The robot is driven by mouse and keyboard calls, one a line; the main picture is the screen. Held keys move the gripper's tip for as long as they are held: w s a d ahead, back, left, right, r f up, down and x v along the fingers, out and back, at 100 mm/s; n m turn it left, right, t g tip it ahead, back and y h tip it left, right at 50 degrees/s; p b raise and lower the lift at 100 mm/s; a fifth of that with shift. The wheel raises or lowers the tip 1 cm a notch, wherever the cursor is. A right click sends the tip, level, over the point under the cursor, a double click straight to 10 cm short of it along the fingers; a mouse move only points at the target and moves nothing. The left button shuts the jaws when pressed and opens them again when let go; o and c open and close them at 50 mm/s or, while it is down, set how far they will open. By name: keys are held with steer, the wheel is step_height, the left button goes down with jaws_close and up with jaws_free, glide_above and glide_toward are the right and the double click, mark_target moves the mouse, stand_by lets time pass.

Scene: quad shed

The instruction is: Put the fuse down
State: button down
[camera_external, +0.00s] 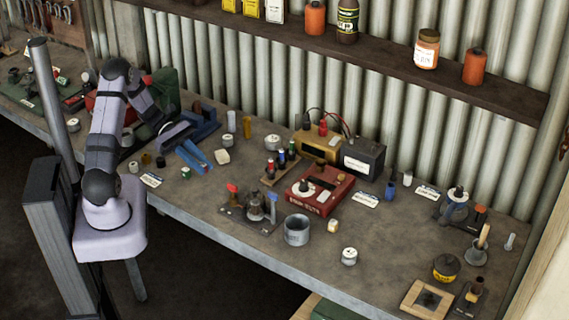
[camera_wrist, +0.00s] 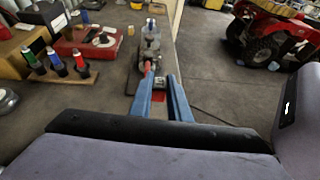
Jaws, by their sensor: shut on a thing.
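My gripper (camera_external: 195,156) is blue and hangs low over the left-middle part of the bench. Its two fingers also show in the wrist view (camera_wrist: 161,82), reaching forward with a narrow gap between them. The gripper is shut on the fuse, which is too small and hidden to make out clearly. A small red patch (camera_wrist: 158,97) shows between the fingers, but I cannot tell whether it belongs to the fuse. A switch board with a red handle (camera_external: 232,188) stands ahead of the fingertips, and it also shows in the wrist view (camera_wrist: 150,42).
A white block (camera_external: 222,156) lies close to the fingertips. A rack of coloured bottles (camera_external: 281,163), a red box (camera_external: 320,190), a black battery (camera_external: 363,157) and a metal cup (camera_external: 297,229) stand further right. The bench (camera_external: 410,235) has clear room at its right-middle.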

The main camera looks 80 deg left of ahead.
steer(key=shift+w+f+b, duration=0.1)
steer(key=shift+f+b, duration=0.4)
steer(key=shift+b, duration=0.05)
steer(key=b, duration=0.1)
steer(key=f+b, duration=0.1)
steer(key=shift+w+a+g+b, duration=0.15)
steer(key=shift+w+g+b, duration=0.15)
steer(key=shift+w+m+b, duration=0.2)
steer(key=shift+m+b, duration=0.1)
steer(key=shift+b, duration=0.55)
steer(key=b, duration=0.2)
step_height(320, 180, up, 2)
steer(key=n+t+y+b, duration=0.3)
steer(key=n+t+y, duration=0.2)
steer(key=n+y, duration=0.5)
glide_above(227, 178)
steer(key=shift+w+f, duration=0.1)
steer(key=shift+f, duration=4.75)
steer(key=shift+f, duration=0.1)
